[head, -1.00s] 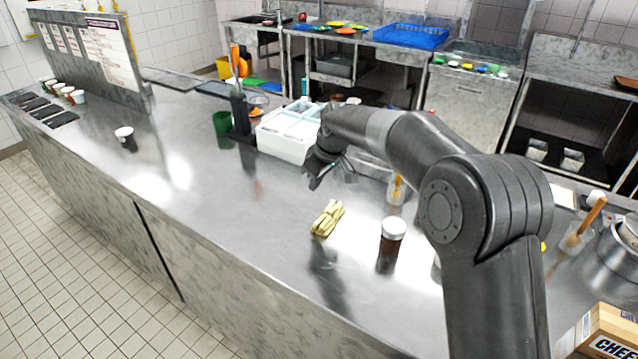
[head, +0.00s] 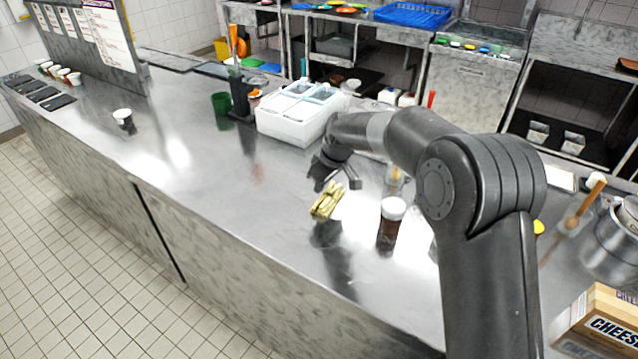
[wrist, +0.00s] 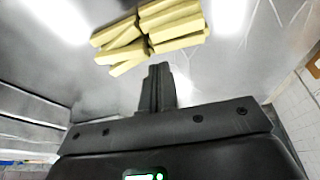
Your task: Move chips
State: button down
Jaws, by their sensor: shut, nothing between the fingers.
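A small bundle of yellow chips (head: 327,201) lies on the steel counter. It also shows in the wrist view (wrist: 153,32), at the top, as a loose crossed pile of several sticks. My gripper (head: 340,183) is just above and behind the chips in the head view. In the wrist view my gripper (wrist: 158,75) has its fingers together with nothing between them, and the chips lie beyond the fingertips. I cannot tell the exact gap between fingertips and chips.
A dark jar with a white lid (head: 391,222) stands right of the chips. A white container with compartments (head: 293,118) stands behind, with a green cup (head: 221,104) to its left. A small cup (head: 123,117) stands far left. The counter's front left is clear.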

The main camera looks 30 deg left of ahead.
aim_at(328, 195)
jog(key=shift+s+d, duration=0.2)
jog(key=shift+d, duration=1.55)
jog(key=shift+a, duration=0.1)
jog(key=shift+a, duration=0.3)
jog(key=a, duration=0.2)
jog(key=shift+w+a, duration=0.15)
jog(key=shift+a, duration=0.2)
jog(key=shift+w+a+r, duration=0.15)
jog(key=shift+r, duration=0.4)
jog(key=v, duration=0.9)
